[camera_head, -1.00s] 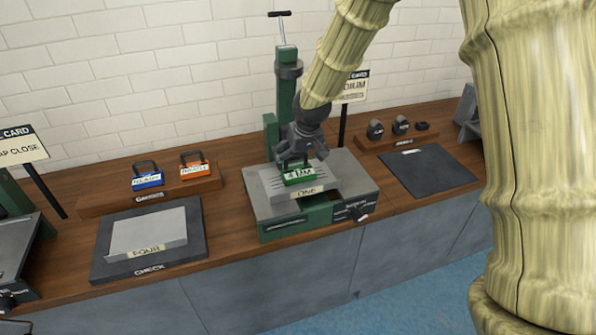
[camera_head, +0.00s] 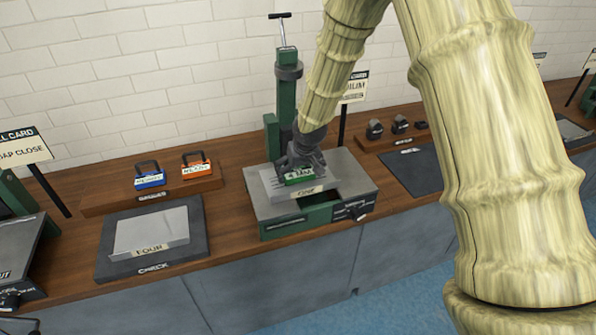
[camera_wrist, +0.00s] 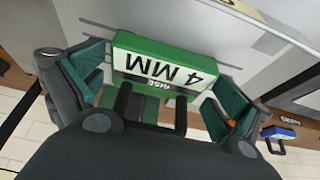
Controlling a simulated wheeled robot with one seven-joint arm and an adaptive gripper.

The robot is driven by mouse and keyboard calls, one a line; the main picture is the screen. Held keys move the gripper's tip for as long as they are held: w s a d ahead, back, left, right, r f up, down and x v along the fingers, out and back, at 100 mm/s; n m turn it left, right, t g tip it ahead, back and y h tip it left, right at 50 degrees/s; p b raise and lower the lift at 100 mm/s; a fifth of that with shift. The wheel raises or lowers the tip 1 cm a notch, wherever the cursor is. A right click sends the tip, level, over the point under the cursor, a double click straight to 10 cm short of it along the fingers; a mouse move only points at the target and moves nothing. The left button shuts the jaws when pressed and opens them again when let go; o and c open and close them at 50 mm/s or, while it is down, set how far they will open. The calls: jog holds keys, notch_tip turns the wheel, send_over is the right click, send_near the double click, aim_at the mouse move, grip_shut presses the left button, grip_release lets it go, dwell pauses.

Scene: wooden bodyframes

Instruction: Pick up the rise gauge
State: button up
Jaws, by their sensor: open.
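The rise gauge (camera_wrist: 165,63) is a green block with a white label reading "RISE 4 MM" and a dark handle. In the head view the gauge (camera_head: 300,177) sits on the grey plate marked "ONE" (camera_head: 318,188), on the green machine. My gripper (camera_wrist: 150,95) is open, with one finger on each side of the gauge and its handle between them. I cannot tell whether the fingers touch it. In the head view my gripper (camera_head: 301,165) is right over the gauge and hides part of it.
A blue gauge (camera_head: 150,176) and an orange gauge (camera_head: 196,166) stand on a wooden rack at left. A plate marked "FOUR" (camera_head: 150,232) lies on the dark check pad (camera_head: 105,262). A green column (camera_head: 286,110) rises behind my gripper. A dark mat (camera_head: 412,170) at right is bare.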

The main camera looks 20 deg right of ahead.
jog(key=shift+c, duration=0.4)
jog(key=c, duration=0.9)
jog(key=shift+c, duration=0.4)
jog(key=shift+r, duration=0.15)
